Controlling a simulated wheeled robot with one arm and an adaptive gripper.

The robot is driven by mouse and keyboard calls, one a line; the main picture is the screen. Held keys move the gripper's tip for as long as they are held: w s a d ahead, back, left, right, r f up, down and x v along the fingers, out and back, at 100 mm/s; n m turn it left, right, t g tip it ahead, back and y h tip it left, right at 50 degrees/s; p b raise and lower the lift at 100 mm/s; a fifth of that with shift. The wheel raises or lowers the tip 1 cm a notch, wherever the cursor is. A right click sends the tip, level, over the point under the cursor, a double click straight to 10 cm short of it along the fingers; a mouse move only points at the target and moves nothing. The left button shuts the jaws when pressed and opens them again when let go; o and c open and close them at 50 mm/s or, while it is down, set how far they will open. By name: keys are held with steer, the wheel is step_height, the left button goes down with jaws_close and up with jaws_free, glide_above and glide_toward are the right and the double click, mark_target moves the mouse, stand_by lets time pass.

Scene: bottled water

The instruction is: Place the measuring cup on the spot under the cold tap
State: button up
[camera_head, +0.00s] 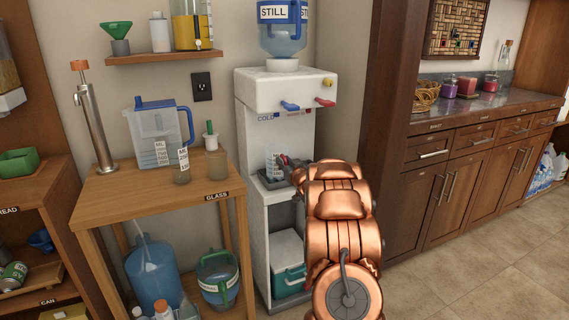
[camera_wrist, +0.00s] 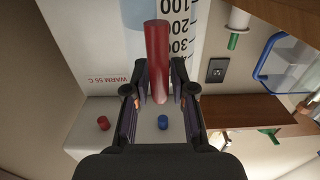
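The measuring cup (camera_head: 273,164) is clear with printed markings and a red handle. It is upright in the dispenser's recess, low over the drip tray (camera_head: 270,183), below and slightly left of the blue cold tap (camera_head: 290,106). I cannot tell whether its base touches the tray. My gripper (camera_head: 289,170) reaches in from the right. In the wrist view my gripper (camera_wrist: 160,82) has its fingers closed on both sides of the red handle (camera_wrist: 158,50), and the cup's scale (camera_wrist: 185,30) shows behind it. The blue tap also shows in the wrist view (camera_wrist: 163,122).
The red tap (camera_head: 325,102) sits right of the blue one on the white dispenser (camera_head: 254,92). A wooden table (camera_head: 140,196) with a pitcher (camera_head: 158,130) and bottles stands left. A dark cabinet (camera_head: 450,195) stands right. The tiled floor (camera_head: 490,260) at front right is clear.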

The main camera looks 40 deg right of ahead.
steer(key=shift+o, duration=0.8)
steer(key=shift+s, duration=0.15)
steer(key=v, duration=1.1)
steer(key=shift+s+a, duration=0.2)
steer(key=shift+s, duration=0.15)
steer(key=shift+a, duration=0.1)
